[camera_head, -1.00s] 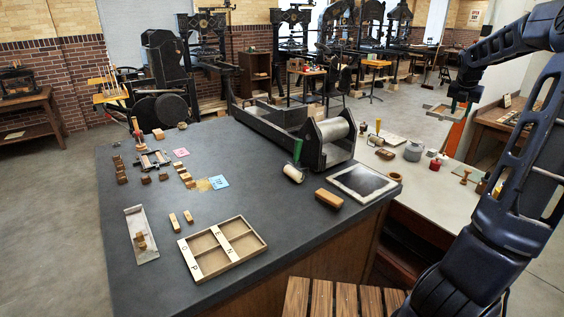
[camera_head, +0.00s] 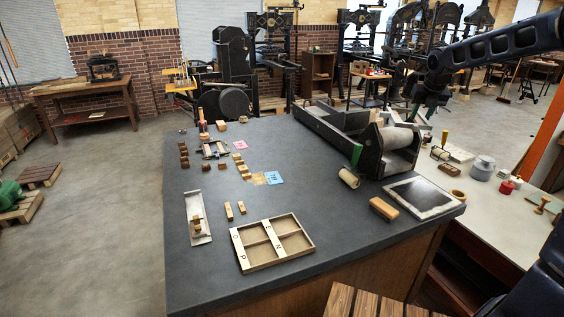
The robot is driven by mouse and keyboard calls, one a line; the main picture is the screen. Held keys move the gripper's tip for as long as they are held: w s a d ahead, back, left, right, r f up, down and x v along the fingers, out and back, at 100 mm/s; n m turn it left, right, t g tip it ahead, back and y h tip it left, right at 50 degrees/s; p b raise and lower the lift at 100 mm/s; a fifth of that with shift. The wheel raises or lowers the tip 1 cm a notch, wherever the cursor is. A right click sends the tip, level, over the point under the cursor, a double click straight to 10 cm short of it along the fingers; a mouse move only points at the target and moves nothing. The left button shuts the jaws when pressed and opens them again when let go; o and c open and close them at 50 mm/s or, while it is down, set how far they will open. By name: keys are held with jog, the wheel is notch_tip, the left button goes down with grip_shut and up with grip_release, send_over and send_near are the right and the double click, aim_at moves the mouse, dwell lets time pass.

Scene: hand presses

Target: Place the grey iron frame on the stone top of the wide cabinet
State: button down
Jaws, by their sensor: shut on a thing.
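The wide cabinet's dark stone top (camera_head: 335,205) fills the middle of the view. My gripper (camera_head: 424,108) is in the air at the upper right, beyond the roller press on that top. It is shut on the grey iron frame (camera_head: 421,122), which hangs just below it. The frame is partly hidden behind the press roller and by the gripper, so its exact tilt is hard to tell.
On the stone top stand the roller press (camera_head: 375,145), a wooden tray (camera_head: 272,243), a dark framed slab (camera_head: 422,198), a brush (camera_head: 384,209), a metal galley (camera_head: 198,218) and small blocks. Bare stone shows in the middle and along the front. A pale bench (camera_head: 490,190) adjoins at right.

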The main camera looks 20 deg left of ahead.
jog(key=s+a+n+y, duration=0.1)
jog(key=s+a+n, duration=0.1)
jog(key=s+a, duration=0.3)
jog(key=s+a+n, duration=0.1)
jog(key=s+a, duration=0.2)
jog(key=a, duration=0.5)
jog(key=n+g, duration=0.1)
jog(key=n, duration=0.2)
send_over(341, 202)
jog(key=s, duration=0.1)
jog(key=f, duration=0.1)
jog(key=shift+y, duration=0.4)
jog(key=f, duration=2)
jog(key=d+f, duration=0.1)
jog(key=f, duration=0.9)
jog(key=shift+f, duration=0.2)
jog(key=c, duration=0.9)
grip_release()
jog(key=shift+f, duration=0.1)
jog(key=shift+c, duration=0.2)
jog(key=shift+v, duration=6.05)
jog(key=shift+s, duration=0.1)
